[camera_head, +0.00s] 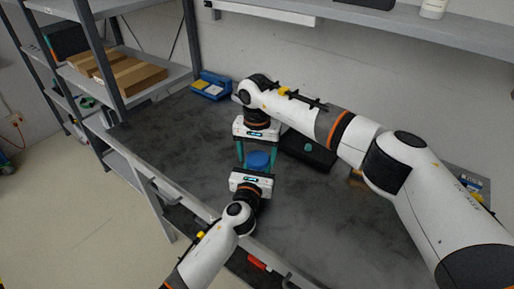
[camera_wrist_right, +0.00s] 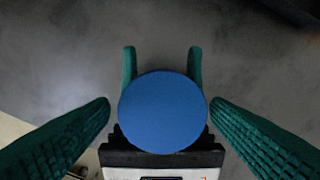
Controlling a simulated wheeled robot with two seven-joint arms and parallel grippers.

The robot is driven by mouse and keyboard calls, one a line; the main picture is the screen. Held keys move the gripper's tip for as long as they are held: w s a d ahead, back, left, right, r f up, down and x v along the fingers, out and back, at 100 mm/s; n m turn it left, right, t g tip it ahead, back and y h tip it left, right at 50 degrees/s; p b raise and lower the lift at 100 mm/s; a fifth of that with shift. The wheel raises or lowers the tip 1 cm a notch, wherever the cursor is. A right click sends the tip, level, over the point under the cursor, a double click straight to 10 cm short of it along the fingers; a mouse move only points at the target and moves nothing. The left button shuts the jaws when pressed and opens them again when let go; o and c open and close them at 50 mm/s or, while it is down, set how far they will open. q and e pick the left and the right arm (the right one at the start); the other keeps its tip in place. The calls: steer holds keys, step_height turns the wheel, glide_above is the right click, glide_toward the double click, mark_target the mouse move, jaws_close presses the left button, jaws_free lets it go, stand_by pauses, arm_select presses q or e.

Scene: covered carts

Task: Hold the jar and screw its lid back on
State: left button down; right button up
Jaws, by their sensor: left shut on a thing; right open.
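The blue lid (camera_head: 258,159) shows as a round disc between my two grippers, and from above in the right wrist view (camera_wrist_right: 162,112). The jar is hidden under the lid, so I cannot tell how the lid sits on it. My left gripper (camera_head: 255,172) comes in from the near side and is shut on the jar. Its green fingers show past the lid's far edge in the right wrist view. My right gripper (camera_wrist_right: 160,104) is open above the lid, one green finger on each side, with visible gaps to the lid.
A dark tray (camera_head: 318,157) lies right of the grippers, partly behind my right arm. A blue box (camera_head: 211,86) stands at the bench's back left. Cardboard boxes (camera_head: 128,75) sit on the left shelf. An upper shelf (camera_head: 430,28) runs above. The grey bench (camera_head: 160,138) is clear at left.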

steer(key=c, duration=1)
steer(key=m, duration=1)
steer(key=shift+a, duration=0.1)
steer(key=o, duration=1)
steer(key=shift+o, duration=0.3)
